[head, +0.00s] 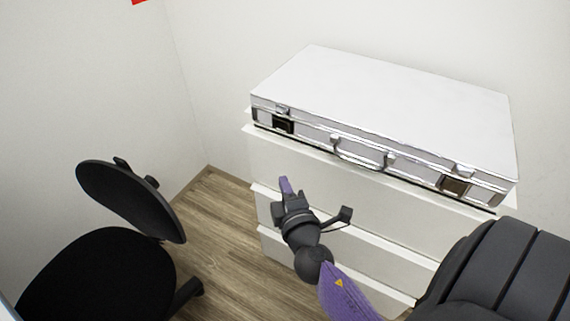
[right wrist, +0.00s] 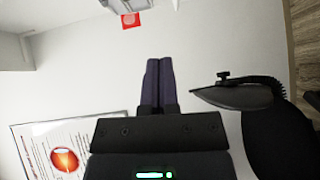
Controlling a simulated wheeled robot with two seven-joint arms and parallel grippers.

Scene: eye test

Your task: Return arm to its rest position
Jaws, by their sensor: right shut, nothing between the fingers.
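My right gripper (head: 285,186) shows in the head view in front of the white drawer cabinet (head: 300,162), with its purple fingers pointing up and away. In the right wrist view its two purple fingers (right wrist: 158,82) lie together, shut, with nothing between them. Part of my purple and dark arm runs down to the bottom edge of the head view. My left gripper does not show in either view.
A closed silver-white case (head: 390,105) lies on the cabinet against the wall. A black office chair (head: 130,200) stands at the left on the wood floor (head: 212,215). A poster (right wrist: 62,150) and a red sign (right wrist: 131,20) show in the right wrist view.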

